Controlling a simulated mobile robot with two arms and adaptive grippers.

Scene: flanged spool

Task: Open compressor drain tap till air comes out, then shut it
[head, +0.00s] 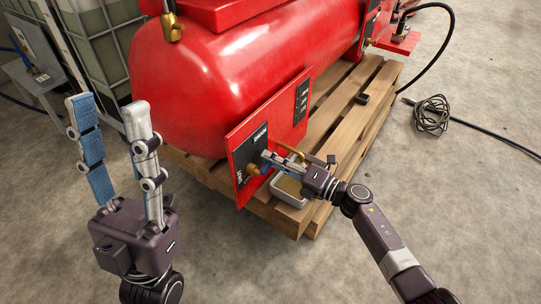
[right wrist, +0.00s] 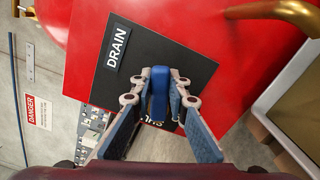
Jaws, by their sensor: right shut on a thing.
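The red compressor tank (head: 215,75) lies on a wooden pallet. A red panel (head: 240,190) at its lower side carries a black plate marked DRAIN (right wrist: 117,45). A brass tap (head: 252,169) sticks out of this panel; its blue handle (right wrist: 159,90) points out between my right fingers. My right gripper (head: 268,160) is shut on the blue handle; it also shows in the right wrist view (right wrist: 159,82). The lower lettering on the plate is partly hidden by the fingers. My left gripper (head: 108,102) is open and empty, raised in front of the tank's left end.
A brass pipe (head: 290,149) comes out near the tap, above a pale tray (head: 289,194) with yellowish contents. The wooden pallet (head: 330,150) juts out beneath. A black hose and coiled cable (head: 432,115) lie at right. The concrete floor in front is clear.

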